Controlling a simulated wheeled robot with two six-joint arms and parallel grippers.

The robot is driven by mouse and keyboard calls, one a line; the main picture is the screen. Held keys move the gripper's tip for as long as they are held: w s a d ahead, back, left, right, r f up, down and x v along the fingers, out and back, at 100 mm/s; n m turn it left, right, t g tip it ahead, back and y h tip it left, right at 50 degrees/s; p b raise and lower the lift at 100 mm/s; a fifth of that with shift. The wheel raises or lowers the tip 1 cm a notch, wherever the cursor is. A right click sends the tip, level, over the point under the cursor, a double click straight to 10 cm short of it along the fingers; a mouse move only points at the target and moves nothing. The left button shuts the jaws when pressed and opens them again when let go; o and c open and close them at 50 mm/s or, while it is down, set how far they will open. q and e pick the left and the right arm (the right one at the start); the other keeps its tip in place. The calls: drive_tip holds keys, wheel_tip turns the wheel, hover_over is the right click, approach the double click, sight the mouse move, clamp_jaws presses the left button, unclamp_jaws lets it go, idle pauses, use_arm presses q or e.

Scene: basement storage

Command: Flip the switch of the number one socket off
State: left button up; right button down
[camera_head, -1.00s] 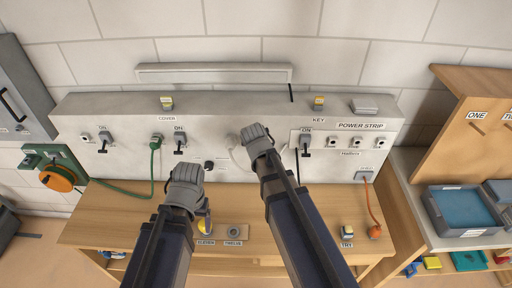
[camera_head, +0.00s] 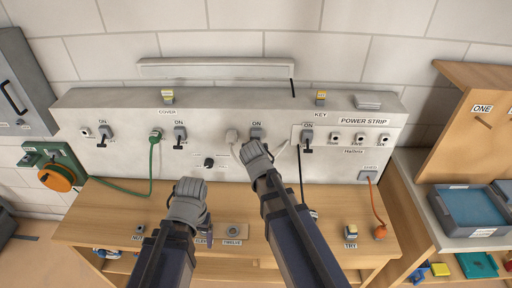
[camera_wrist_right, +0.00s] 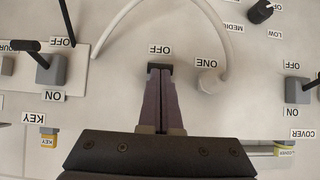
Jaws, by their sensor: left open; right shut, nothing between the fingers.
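The number one socket (camera_head: 232,136) holds a white plug with a white cable; its ONE label shows beside the plug (camera_wrist_right: 208,82) in the right wrist view. Its switch (camera_head: 256,132) is a grey block under an ON label, just right of the plug. In the right wrist view, which is upside down, the OFF label (camera_wrist_right: 159,48) sits just past my right fingertips. My right gripper (camera_wrist_right: 161,76) is shut and empty, its tips at the switch's dark part. The fingers hide the lever's position and any contact. My left gripper (camera_head: 187,188) is open, low over the bench.
An orange cable (camera_head: 376,205) hangs at right. A blue tray (camera_head: 470,208) stands farther right.

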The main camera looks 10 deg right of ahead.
use_arm(q)
drive_tip(key=shift+f+b, duration=1.2)
drive_tip(key=shift+f, duration=0.25)
use_arm(e)
drive_tip(key=shift+s+f, duration=0.15)
drive_tip(key=shift+f, duration=1.3)
use_arm(q)
drive_tip(key=shift+f, duration=0.1)
use_arm(e)
drive_tip(key=shift+f, duration=0.1)
